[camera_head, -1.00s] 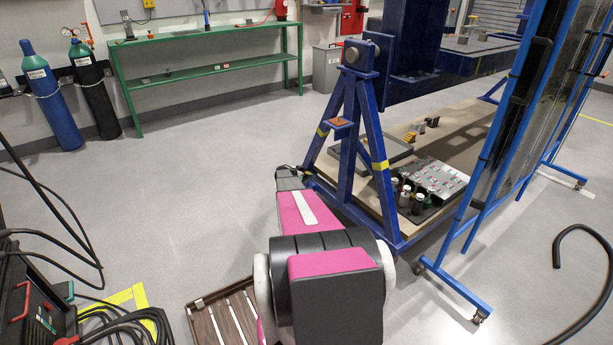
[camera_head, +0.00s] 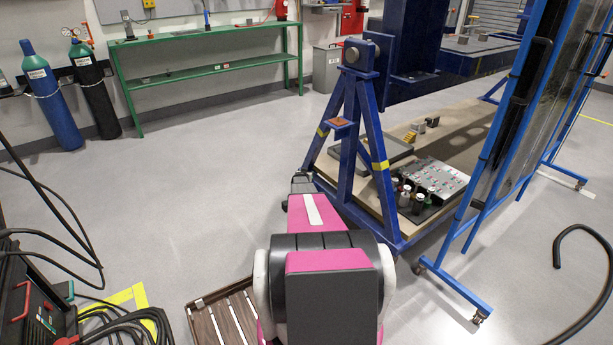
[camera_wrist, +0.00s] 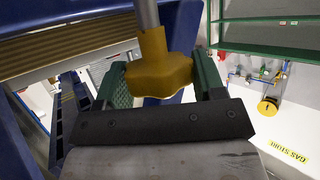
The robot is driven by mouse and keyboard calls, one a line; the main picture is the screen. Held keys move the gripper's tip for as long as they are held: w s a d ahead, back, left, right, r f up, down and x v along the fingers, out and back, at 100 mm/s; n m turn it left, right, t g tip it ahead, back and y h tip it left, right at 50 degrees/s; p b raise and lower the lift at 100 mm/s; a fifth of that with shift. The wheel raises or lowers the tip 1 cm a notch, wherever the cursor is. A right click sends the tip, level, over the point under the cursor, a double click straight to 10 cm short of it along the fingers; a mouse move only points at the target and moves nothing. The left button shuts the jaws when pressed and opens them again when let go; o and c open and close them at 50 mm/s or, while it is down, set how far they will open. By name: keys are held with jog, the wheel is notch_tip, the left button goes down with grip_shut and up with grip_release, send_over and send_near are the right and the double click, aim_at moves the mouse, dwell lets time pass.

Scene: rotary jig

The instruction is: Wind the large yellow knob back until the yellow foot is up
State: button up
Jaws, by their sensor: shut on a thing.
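The large yellow knob (camera_wrist: 158,76) has a lobed rim and sits on a grey metal rod in the wrist view. My gripper (camera_wrist: 160,84) has one green finger on each side of the knob and is shut on it. There the knob is hidden. I cannot make out the yellow foot in either view.
A clamping plate with several small parts (camera_head: 436,178) lies on the stand's wooden base. A blue-framed screen (camera_head: 497,175) on castors stands to the right. Black cables (camera_head: 122,318) lie at the lower left. Grey floor (camera_head: 210,190) is clear left of the stand.

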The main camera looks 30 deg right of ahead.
jog(key=shift+a+n+t+y, duration=0.1)
jog(key=shift+n+t+y, duration=0.3)
jog(key=shift+n+y, duration=0.1)
dwell(0.4)
jog(key=o, duration=0.9)
jog(key=shift+s, duration=0.1)
jog(key=v, duration=1)
jog(key=shift+s+a, duration=0.2)
jog(key=shift+r, duration=0.15)
